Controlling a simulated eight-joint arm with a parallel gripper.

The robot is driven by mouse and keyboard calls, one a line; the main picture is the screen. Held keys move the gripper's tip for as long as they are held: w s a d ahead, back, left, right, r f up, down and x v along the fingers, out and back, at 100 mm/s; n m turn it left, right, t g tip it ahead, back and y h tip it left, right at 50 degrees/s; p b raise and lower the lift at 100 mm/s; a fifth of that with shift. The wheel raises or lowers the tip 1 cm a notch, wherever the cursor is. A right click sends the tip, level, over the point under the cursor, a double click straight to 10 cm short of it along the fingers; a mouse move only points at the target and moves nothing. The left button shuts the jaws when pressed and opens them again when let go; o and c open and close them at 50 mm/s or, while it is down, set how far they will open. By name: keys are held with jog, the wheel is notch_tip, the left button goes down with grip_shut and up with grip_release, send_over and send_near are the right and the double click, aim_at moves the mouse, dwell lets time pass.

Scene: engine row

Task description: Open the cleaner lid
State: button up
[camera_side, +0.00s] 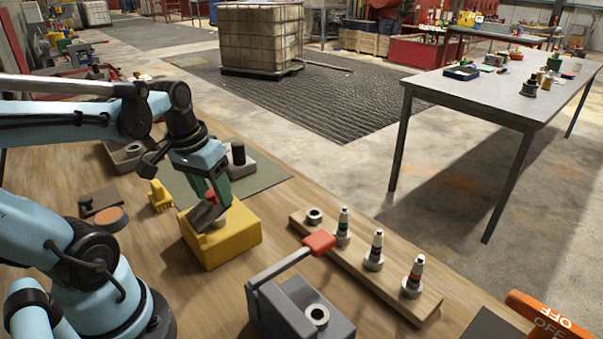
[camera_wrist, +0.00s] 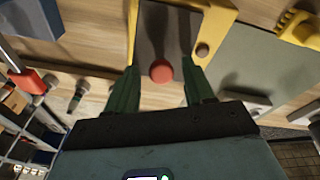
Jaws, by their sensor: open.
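The cleaner is a yellow box (camera_side: 230,245) on the wooden bench in the side view; its yellow edge (camera_wrist: 222,15) also shows in the wrist view. Its lid is a dark plate (camera_side: 205,216) that looks tilted above the box top. In the wrist view the lid (camera_wrist: 168,30) has a round red knob (camera_wrist: 161,71) at its near end. My gripper (camera_wrist: 160,80) is open, with a green finger on each side of the knob. In the side view my gripper (camera_side: 218,190) hangs right over the box and partly hides the lid and knob. Contact cannot be told.
A wooden strip (camera_side: 385,292) with several upright plug-like parts stands to the right. A grey fixture (camera_side: 300,310) with a red-ended lever (camera_side: 318,242) is in front. A small yellow part (camera_side: 160,197) and a grey-green mat (camera_side: 265,175) lie near the box.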

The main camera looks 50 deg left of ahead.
jog(key=shift+w+f+g, duration=0.5)
jog(key=shift+w+g, duration=0.05)
jog(key=shift+g, duration=0.45)
notch_tip(320, 180, up, 12)
jog(key=w+d+f+m+t, duration=0.45)
jog(key=d+f+t, duration=0.25)
jog(key=d+f, duration=0.25)
jog(key=w+d+r+g, duration=0.4)
jog(key=w+d+r, duration=0.6)
jog(key=d, duration=0.3)
jog(key=shift+w+d+r+g+h, duration=0.2)
jog(key=shift+w+d+g+h, duration=0.1)
jog(key=shift+w+h, duration=0.1)
jog(key=shift+a, duration=0.1)
jog(key=s+a+g, duration=0.1)
jog(key=s+a, duration=0.7)
jog(key=a, duration=0.3)
jog(key=s+a+g, duration=0.2)
jog(key=s+a, duration=0.6)
jog(key=a, duration=0.4)
jog(key=shift+y, duration=0.4)
jog(key=shift+f, duration=6)
